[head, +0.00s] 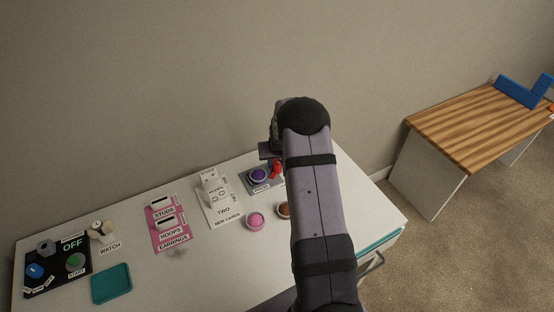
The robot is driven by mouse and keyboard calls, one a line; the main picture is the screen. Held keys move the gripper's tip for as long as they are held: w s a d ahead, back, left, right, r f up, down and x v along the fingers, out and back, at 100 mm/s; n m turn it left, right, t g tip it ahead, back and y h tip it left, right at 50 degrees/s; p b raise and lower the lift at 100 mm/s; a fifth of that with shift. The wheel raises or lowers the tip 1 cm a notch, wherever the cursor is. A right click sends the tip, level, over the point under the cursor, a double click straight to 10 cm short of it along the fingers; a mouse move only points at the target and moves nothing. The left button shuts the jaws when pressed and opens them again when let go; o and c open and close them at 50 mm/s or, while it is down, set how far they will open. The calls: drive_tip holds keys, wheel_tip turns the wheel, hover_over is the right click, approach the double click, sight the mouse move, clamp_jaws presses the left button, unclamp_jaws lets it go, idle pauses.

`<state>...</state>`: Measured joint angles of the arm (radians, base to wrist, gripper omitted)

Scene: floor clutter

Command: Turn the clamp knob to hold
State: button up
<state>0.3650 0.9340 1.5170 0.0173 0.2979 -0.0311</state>
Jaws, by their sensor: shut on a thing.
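A small grey fixture (247,180) with a white label sits near the back edge of the white table, and a purple ball (258,175) rests on it. The label is too small to read surely. A red knob (277,168) stands at the fixture's right side and looks like the clamp knob. My gripper (273,157) points down over it, shut, with the red knob at its tips. My own arm hides most of the gripper, so the fingers and the exact grip are unclear.
A pink ball (255,220) and a brown ball (284,210) lie in front. White and pink card stands (172,230), a watch (98,228), a teal tray (112,284) and a black panel (72,284) reading OFF are to the left. A wooden-topped table (470,130) stands at right.

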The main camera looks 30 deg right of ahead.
sight(273, 174)
drive_tip(key=shift+f+m+h+b, duration=0.25)
drive_tip(key=shift+m+h+b, duration=0.05)
drive_tip(key=shift+m+b, duration=0.75)
drive_tip(key=m+b, duration=0.2)
drive_tip(key=b, duration=0.1)
drive_tip(key=shift+f+g+h+b, duration=0.1)
drive_tip(key=shift+g+h+b, duration=0.3)
drive_tip(key=m+b, duration=0.1)
drive_tip(key=b, duration=0.2)
drive_tip(key=shift+m+g, duration=0.3)
drive_tip(key=shift+m, duration=0.05)
drive_tip(key=shift+r+m+h+b, duration=0.25)
drive_tip(key=shift+m+h+b, duration=0.15)
drive_tip(key=shift+m+b, duration=0.25)
drive_tip(key=shift+r+g, duration=0.1)
drive_tip(key=shift+g, duration=0.2)
drive_tip(key=o, duration=1.1)
drive_tip(key=shift+c, duration=0.2)
drive_tip(key=b+v, duration=0.1)
drive_tip(key=v, duration=0.6)
drive_tip(key=shift+r, duration=0.15)
